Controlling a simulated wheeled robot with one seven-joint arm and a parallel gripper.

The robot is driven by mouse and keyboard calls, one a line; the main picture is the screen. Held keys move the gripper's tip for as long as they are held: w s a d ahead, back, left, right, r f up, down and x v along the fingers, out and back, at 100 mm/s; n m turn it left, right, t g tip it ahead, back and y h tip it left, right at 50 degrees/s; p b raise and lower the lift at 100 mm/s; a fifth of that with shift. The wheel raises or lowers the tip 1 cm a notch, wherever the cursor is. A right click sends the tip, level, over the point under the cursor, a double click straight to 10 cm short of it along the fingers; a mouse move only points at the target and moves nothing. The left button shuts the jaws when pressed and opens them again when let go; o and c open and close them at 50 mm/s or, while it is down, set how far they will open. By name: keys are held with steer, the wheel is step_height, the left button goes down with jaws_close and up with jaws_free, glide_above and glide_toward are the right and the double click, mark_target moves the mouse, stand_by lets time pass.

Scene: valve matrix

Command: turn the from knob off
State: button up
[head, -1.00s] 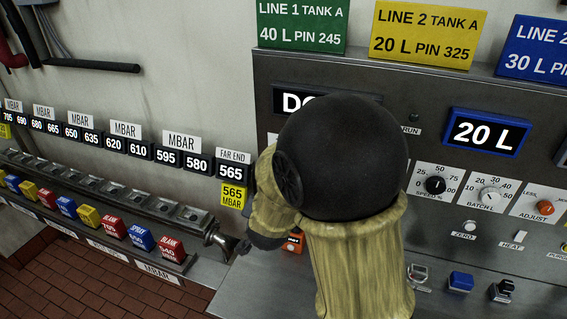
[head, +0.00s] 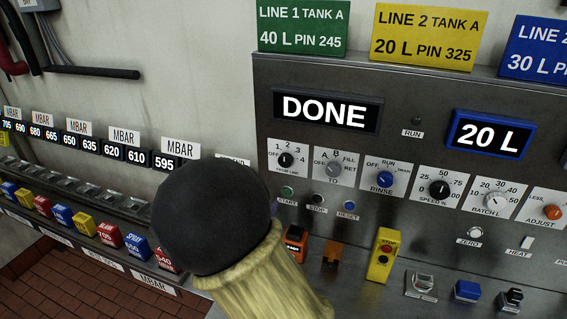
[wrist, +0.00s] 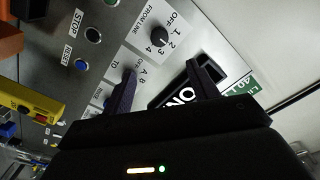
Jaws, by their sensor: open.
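The from knob (head: 285,160) is a small black dial on a white plate marked FROM LINE, with OFF and numbers around it, at the panel's upper left. It also shows in the wrist view (wrist: 158,36); its pointer is too small to read surely. My gripper (wrist: 163,70) is open and empty, its two dark fingers reaching toward the panel. In the wrist view the knob lies just beyond the gap between the fingertips, apart from them. In the head view my arm hides the gripper.
The grey TO knob (head: 333,169) and blue RINSE knob (head: 384,179) sit close to the right. Small START, STOP and RESET buttons (head: 349,206) are below. The display (head: 325,110) above reads DONE. A yellow box (head: 383,254) stands on the ledge.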

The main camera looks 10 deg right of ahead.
mark_target(285, 162)
steer(key=p+x, duration=0.4)
steer(key=x, duration=1.3)
steer(key=shift+a, duration=0.1)
steer(key=c, duration=1)
